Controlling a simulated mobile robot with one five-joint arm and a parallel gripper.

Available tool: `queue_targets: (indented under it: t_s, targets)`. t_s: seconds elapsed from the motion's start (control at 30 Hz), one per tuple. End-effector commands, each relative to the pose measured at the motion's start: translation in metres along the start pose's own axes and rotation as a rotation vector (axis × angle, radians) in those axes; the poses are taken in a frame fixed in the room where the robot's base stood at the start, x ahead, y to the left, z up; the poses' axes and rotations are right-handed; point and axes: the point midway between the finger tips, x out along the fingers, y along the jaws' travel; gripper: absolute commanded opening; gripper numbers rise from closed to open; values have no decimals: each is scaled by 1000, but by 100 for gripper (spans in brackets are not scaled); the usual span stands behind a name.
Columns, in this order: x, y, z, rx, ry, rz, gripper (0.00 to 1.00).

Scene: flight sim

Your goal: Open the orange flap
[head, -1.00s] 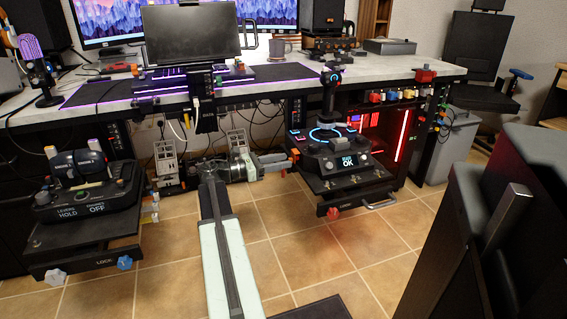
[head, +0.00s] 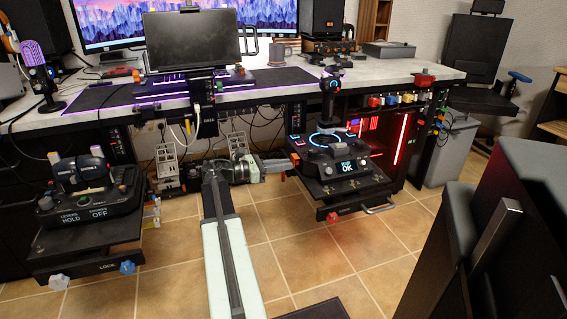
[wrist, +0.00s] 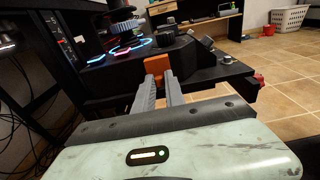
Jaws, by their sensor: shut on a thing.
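The orange flap (wrist: 157,65) is a small upright orange piece at the near edge of the black joystick console (wrist: 130,72) in the wrist view. My gripper (wrist: 160,82) reaches forward to it, with its two grey fingers shut on the flap. In the head view my gripper (head: 283,166) is at the left side of the joystick console (head: 335,155), below the desk. The console carries a joystick (head: 329,95) and a screen reading OK.
A lever console (head: 90,205) stands at the left. The desk (head: 400,80) is above my arm, with cables hanging behind. A red knob (head: 332,217) and a handle (head: 380,208) sit below the joystick console. Tiled floor (head: 290,240) is clear in front.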

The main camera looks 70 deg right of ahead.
Motion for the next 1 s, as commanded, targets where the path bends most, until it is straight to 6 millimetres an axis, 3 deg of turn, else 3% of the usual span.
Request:
queue_targets:
  t_s: [0.03, 0.3, 1.0]
  targets:
    - [0, -2, 11, 0, 29, -7, 0]
    - [-4, -2, 30, 0, 248, -8, 0]
    - [1, -2, 64, 1, 910, -11, 0]
